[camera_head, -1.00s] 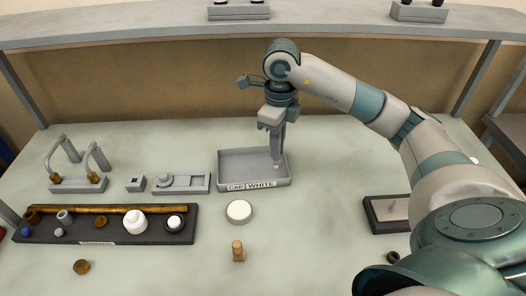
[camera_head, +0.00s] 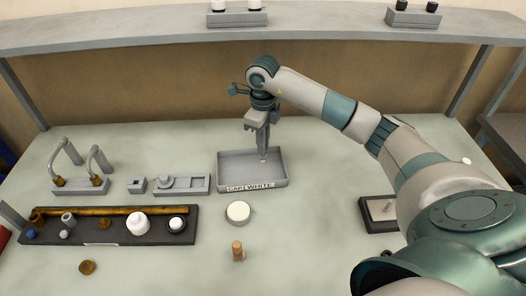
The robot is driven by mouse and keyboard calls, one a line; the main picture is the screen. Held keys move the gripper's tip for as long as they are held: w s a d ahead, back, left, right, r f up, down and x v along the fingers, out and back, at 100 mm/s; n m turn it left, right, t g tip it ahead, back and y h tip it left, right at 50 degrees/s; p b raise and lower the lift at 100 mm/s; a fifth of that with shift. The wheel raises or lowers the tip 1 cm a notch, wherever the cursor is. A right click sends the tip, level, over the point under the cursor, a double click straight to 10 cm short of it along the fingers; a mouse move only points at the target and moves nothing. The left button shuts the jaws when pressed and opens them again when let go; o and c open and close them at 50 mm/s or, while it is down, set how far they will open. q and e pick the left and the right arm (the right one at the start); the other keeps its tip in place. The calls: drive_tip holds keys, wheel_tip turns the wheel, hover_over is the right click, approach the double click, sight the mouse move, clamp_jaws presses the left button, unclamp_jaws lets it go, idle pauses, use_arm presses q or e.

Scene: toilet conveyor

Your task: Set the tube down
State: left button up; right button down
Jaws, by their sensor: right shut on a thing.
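My right gripper (camera_head: 263,158) points down over the grey tray (camera_head: 222,172) labelled "CAP WHITE". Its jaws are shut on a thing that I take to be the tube. The tube is too small and too covered by the fingers to make out clearly. The fingertips show low inside the tray's outline, near its middle right. I cannot tell whether the held thing touches the tray floor. My left gripper is not in view.
A white round disc (camera_head: 238,211) and a small brown peg (camera_head: 238,251) stand in front of the tray. A dark rack (camera_head: 100,237) with white bottles, a gold rod and small caps lies left. A dark-framed tray (camera_head: 371,222) is at right. A shelf (camera_head: 330,22) spans the back.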

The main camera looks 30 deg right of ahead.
wheel_tip(320, 180, down, 4)
drive_tip(key=shift+r+p, duration=0.25)
drive_tip(key=shift+p, duration=0.6)
drive_tip(key=shift+f, duration=0.1)
drive_tip(key=shift+f+b, duration=0.2)
drive_tip(key=shift+b, duration=0.1)
drive_tip(key=c, duration=1.9)
unclamp_jaws()
drive_tip(key=shift+o, duration=0.2)
drive_tip(key=shift+r, duration=0.2)
